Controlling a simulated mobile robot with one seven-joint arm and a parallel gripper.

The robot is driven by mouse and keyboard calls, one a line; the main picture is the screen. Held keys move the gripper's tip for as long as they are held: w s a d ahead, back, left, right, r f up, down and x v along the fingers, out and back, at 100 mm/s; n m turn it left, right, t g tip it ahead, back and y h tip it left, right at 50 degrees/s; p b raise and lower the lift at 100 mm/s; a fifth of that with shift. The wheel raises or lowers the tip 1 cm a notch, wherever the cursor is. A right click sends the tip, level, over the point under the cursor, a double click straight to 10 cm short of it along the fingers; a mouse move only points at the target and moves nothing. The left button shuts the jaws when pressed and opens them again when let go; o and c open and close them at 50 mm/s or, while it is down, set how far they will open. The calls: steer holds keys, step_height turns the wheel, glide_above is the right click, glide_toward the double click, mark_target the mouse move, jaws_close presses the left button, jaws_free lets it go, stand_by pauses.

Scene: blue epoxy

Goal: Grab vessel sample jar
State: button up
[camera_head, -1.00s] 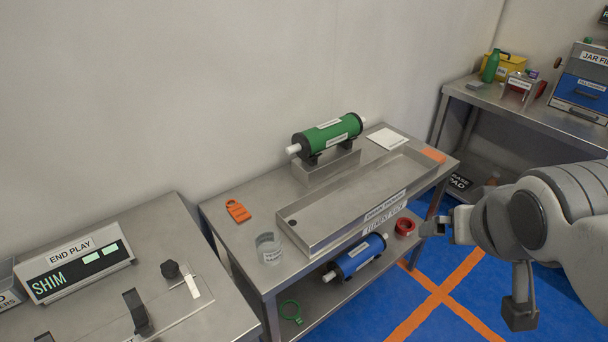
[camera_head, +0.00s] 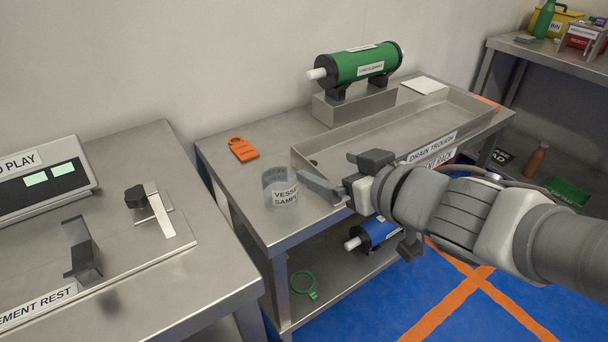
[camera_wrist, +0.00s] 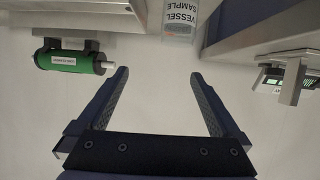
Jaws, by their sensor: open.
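The vessel sample jar (camera_head: 281,188) is a clear, round, open-topped jar with a white label. It stands upright on the front left corner of the steel bench (camera_head: 232,178). In the wrist view the jar (camera_wrist: 181,20) shows at the top centre, upside down in the picture, beyond the fingertips. My gripper (camera_head: 335,174) is just right of the jar in the head view, its fingers spread and pointing left. In the wrist view the gripper (camera_wrist: 160,76) is open with nothing between its fingers. The jar looks apart from the fingers.
The drain trough (camera_head: 400,125) lies right of the jar, with a green cylinder (camera_head: 365,65) behind it. An orange tag (camera_head: 242,150) lies behind the jar. A blue cylinder (camera_head: 376,233) and a green ring (camera_head: 303,286) are on the lower shelf. Another bench (camera_head: 190,272) stands left across a gap.

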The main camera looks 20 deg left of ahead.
steer(key=s+a+f, duration=0.1)
steer(key=a+f, duration=0.1)
steer(key=p, duration=0.9)
glide_toward(272, 167)
steer(key=shift+n+g+y, duration=0.3)
steer(key=shift+g, duration=0.1)
steer(key=w+a, duration=0.2)
steer(key=w, duration=0.1)
steer(key=shift+w+a+f, duration=0.3)
steer(key=shift+a+f, duration=0.1)
steer(key=x, duration=0.1)
steer(key=b+x, duration=0.1)
steer(key=x, duration=0.1)
steer(key=f+x, duration=0.1)
steer(key=shift+a+f+b, duration=0.1)
steer(key=shift+a+b, duration=0.15)
steer(key=shift+b, duration=0.15)
steer(key=shift+w+a+f, duration=0.1)
steer(key=shift+w+a, duration=0.1)
steer(key=shift+a, duration=0.05)
steer(key=c, duration=1.2)
